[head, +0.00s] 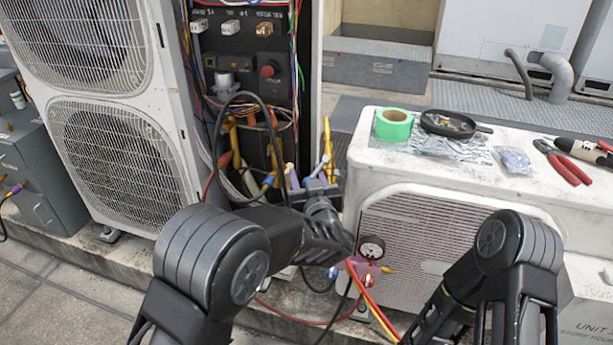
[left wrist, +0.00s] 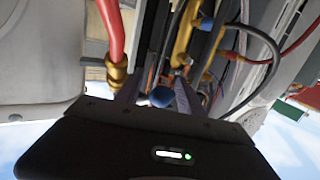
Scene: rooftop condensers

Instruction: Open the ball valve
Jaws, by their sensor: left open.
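A blue rounded part (left wrist: 162,97), which looks like the end of the ball valve's handle, shows between the fingers of my left gripper (left wrist: 160,86) in the left wrist view. The left gripper is open, and I cannot tell whether a finger touches the blue part. In the head view my left gripper (head: 314,174) is at the pipes in the gap between the tall unit and the low white unit. It hides most of the valve body there. A pale blue-grey lever (head: 320,165) sticks up beside it. My right gripper is out of view; only my right arm shows.
A red hose with a brass fitting (left wrist: 116,72) runs close to the left finger. A black cable (head: 218,140) loops near the gripper. A pressure gauge (head: 371,248) with coloured hoses hangs below. The low white unit (head: 375,165) bears green tape (head: 393,124) and red-handled pliers (head: 562,162).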

